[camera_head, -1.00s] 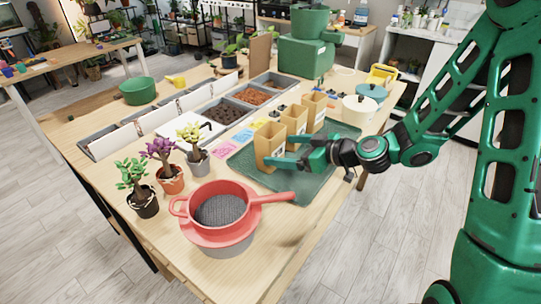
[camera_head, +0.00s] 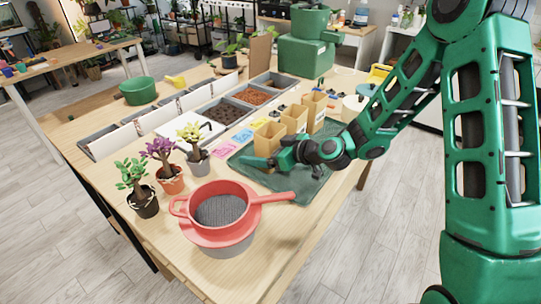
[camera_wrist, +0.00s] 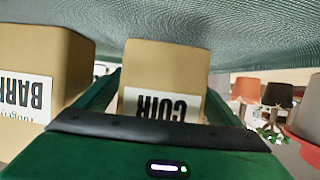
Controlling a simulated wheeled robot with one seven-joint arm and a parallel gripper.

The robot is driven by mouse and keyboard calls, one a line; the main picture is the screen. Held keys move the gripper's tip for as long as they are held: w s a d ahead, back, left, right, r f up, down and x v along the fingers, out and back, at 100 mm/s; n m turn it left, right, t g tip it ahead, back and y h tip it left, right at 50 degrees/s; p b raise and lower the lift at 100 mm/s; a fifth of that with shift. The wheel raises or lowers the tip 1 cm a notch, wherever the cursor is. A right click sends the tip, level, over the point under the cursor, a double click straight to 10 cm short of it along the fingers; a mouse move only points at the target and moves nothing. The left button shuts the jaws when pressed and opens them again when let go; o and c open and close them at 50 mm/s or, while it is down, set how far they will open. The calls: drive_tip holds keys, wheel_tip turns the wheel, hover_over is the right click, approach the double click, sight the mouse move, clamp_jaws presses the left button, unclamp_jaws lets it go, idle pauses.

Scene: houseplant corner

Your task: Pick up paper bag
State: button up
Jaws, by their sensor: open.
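Three tan paper bags stand in a row on the dark green tray (camera_head: 300,190): the nearest bag (camera_head: 269,133), a middle bag (camera_head: 294,118) and a far bag (camera_head: 315,106). My gripper (camera_head: 266,158) is low at the nearest bag, its fingers apart. In the wrist view, which appears upside down, a bag labelled COIR (camera_wrist: 165,65) sits between my open green fingers. I cannot tell whether a finger touches the COIR bag.
Several small potted plants (camera_head: 196,150) stand further left. Coloured cards (camera_head: 224,150) lie left of the bags. Bins of soil (camera_head: 225,112) are behind.

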drive_tip(key=c, duration=1.2)
drive_tip(key=shift+r, duration=0.15)
